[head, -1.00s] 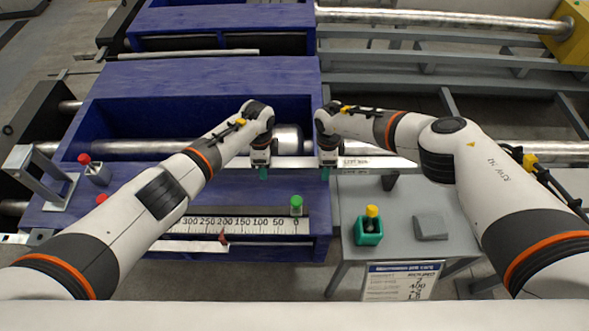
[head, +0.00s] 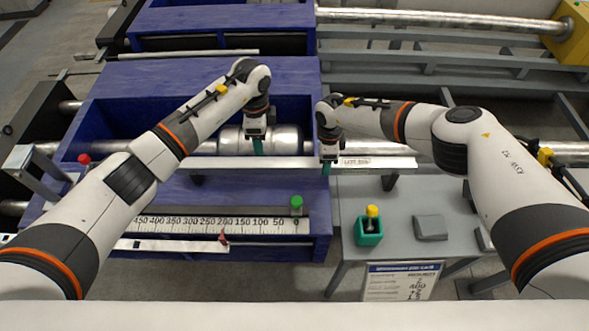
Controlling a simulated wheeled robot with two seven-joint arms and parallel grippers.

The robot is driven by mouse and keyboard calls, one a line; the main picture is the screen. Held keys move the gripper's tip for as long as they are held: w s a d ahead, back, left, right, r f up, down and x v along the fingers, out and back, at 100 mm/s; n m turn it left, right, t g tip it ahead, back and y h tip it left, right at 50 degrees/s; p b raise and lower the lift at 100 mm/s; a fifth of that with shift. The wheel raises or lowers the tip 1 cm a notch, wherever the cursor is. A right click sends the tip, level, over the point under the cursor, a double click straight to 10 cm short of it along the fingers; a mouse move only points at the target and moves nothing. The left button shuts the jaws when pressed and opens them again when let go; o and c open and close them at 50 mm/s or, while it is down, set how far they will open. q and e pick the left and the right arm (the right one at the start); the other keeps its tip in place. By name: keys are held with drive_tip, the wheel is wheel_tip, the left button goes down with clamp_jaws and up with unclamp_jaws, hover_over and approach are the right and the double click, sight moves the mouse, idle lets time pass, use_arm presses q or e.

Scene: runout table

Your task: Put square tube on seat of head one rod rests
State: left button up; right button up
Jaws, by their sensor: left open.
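The square tube (head: 225,162), a long pale bar with a printed label near its right end, lies level across the blue table front and the grey stand. Dark supports show under it at the left (head: 197,180) and right (head: 389,182). My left gripper (head: 257,149) is open and empty, its teal fingertips just above the tube, in front of a shiny metal cylinder (head: 290,140). My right gripper (head: 327,165) is at the tube, right of the blue table's edge; its fingers overlap the tube and their grip is unclear. I cannot tell which support is head one's seat.
A scale (head: 215,224) with a green knob (head: 296,202) and red pointer (head: 223,238) runs along the table front. A grey bracket (head: 30,170) stands at left.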

wheel_tip(320, 180, up, 10)
drive_tip(key=shift+f, duration=0.2)
drive_tip(key=shift+s+f, duration=0.1)
drive_tip(key=shift+f, duration=0.05)
idle(0.4)
